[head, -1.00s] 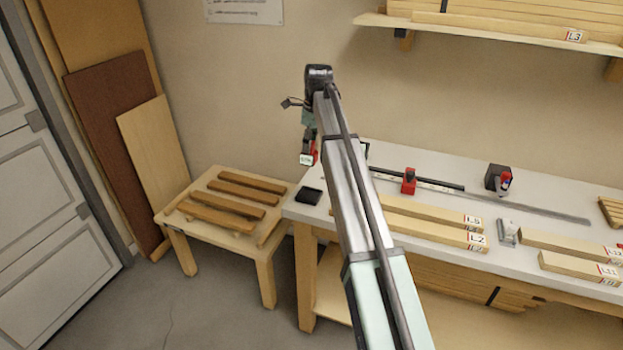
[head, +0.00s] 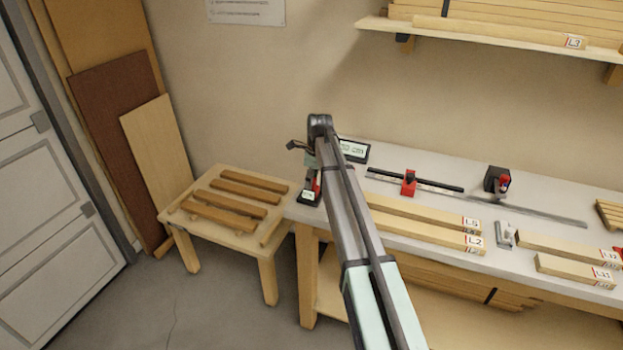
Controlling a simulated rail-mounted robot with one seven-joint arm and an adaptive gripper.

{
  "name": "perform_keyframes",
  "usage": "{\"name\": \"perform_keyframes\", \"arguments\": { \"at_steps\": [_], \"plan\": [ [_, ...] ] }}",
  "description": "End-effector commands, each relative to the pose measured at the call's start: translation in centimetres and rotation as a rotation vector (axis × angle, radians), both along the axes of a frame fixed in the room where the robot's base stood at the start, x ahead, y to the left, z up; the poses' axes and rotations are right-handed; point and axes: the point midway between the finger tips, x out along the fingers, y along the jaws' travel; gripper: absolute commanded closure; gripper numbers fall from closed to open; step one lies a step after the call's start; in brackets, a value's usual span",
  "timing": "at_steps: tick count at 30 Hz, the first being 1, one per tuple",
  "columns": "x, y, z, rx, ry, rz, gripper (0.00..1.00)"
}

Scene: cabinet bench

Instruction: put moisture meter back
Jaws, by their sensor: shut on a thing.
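The moisture meter (head: 308,195), a small dark and red body with a pale display, is at the left end of the bench. My gripper (head: 313,178) is shut on it from above. The meter is low over the spot of a small black pad or tray, which it and the gripper now hide. I cannot tell whether the meter touches the pad or is just above it. The fingers are small and partly hidden by my arm.
The white bench (head: 400,180) carries labelled boards (head: 425,227), a red clamp-like piece (head: 409,183) on a dark rail, and a device with a display (head: 354,150) behind my arm. A low wooden table (head: 185,210) with brown slats stands to the left.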

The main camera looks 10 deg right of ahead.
Motion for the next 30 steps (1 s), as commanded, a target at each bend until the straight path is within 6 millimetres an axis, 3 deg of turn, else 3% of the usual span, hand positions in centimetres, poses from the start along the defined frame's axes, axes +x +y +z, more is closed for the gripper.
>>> {"name": "perform_keyframes", "arguments": {
  "at_steps": [9, 10, 12, 23, 30],
  "plan": [
    [0.0, 0.0, -0.2, -0.001, -0.001, 0.0, 1.0],
    [0.0, 0.0, -0.3, -0.001, -0.001, 0.0, 0.58],
    [0.0, 0.0, -0.2, -0.001, -0.001, 0.0, 0.36],
    [0.0, 0.0, 0.0, 0.0, -0.001, 0.0, 0.36],
    [0.0, -0.3, 2.4, 0.0, -0.004, 0.0, 0.36]
  ]
}}
